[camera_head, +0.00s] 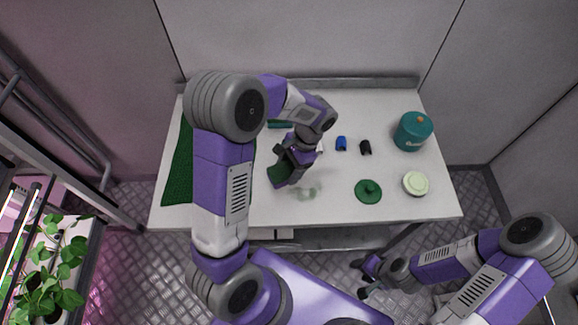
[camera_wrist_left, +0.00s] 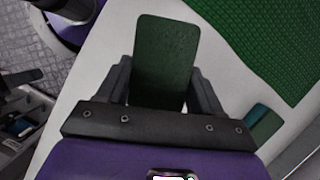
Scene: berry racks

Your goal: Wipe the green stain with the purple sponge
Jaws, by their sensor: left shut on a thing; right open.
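My left gripper (camera_head: 283,165) is shut on a dark green, flat, rounded block (camera_wrist_left: 166,60) that looks like a sponge. In the head view this block (camera_head: 280,174) is above the white table, just left of the stain. A pale green stain (camera_head: 306,193) lies on the table near its front edge; I do not make it out in the left wrist view. My right gripper (camera_head: 368,276) is open and empty, off the table's front edge.
The white table (camera_head: 330,210) holds a green mat (camera_head: 178,175) at left, a dark green lid (camera_head: 368,190), a pale round container (camera_head: 415,183), a teal pot (camera_head: 412,131), and small blue (camera_head: 341,143) and black (camera_head: 365,147) items. A teal block (camera_head: 279,124) lies behind my left arm.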

